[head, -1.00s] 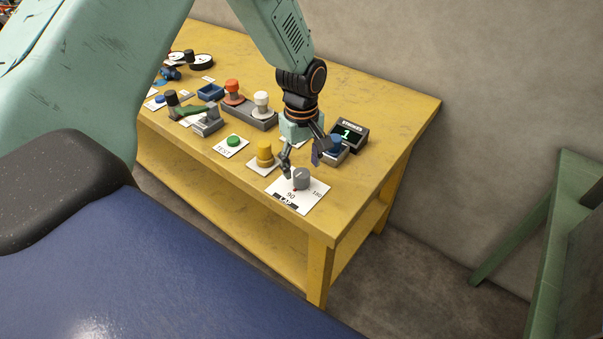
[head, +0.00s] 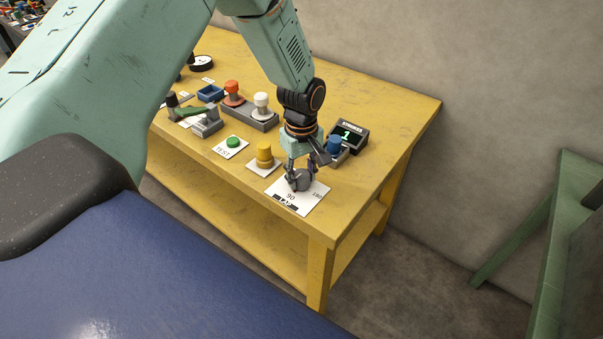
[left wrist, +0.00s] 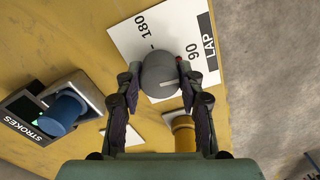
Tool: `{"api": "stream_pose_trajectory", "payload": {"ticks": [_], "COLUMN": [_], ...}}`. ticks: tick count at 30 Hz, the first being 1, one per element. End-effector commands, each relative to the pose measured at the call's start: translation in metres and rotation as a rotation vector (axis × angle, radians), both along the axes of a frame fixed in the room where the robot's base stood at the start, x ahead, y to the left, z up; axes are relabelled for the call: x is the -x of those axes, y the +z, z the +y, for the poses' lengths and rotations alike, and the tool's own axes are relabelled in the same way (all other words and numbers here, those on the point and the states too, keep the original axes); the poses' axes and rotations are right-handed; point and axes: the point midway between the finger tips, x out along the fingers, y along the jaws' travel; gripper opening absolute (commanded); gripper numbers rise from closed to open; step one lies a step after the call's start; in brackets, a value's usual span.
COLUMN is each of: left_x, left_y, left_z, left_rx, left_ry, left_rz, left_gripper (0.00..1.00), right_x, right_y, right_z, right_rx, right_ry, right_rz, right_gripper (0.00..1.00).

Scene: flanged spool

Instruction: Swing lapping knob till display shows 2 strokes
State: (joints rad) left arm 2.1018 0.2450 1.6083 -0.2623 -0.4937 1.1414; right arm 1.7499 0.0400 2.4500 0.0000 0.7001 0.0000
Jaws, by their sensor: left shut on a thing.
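The grey lapping knob (head: 302,181) stands on a white card (head: 306,199) marked 90 and 180 near the table's front right corner. In the left wrist view the knob (left wrist: 160,76) shows a light pointer line, and the card (left wrist: 130,40) also reads LAP. My left gripper (head: 300,178) reaches down from above and is shut on the knob, with one finger on each side of it. The strokes display (head: 349,136) reads 1 in green; it also shows in the left wrist view (left wrist: 22,118). My right gripper is not in view.
A blue knob (head: 335,144) stands close behind my left gripper. A yellow knob (head: 264,155) stands just left of it, and a green button (head: 233,142) beyond that. Orange (head: 232,88) and white (head: 261,101) knobs stand farther back on the yellow table (head: 390,105).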

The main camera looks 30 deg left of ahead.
Motion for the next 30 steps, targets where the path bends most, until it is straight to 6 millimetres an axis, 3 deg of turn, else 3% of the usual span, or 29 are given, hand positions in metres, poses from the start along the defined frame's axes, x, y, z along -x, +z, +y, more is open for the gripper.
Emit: {"api": "stream_pose_trajectory", "payload": {"ticks": [8, 20, 30], "left_x": [0.0, 0.0, 0.0], "left_y": [0.0, 0.002, 0.002], "left_z": [0.0, 0.0, 0.0], "left_rx": [0.0, 0.0, 0.0], "left_ry": [0.0, -0.097, -0.385], "left_rz": [0.001, 0.002, 0.002], "left_gripper": [0.07, 0.06, 0.06], "right_x": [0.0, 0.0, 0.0], "right_y": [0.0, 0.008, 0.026], "right_z": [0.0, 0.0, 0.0], "right_rx": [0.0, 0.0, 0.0], "right_ry": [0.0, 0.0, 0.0], "right_rz": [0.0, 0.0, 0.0], "right_gripper": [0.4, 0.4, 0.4]}}
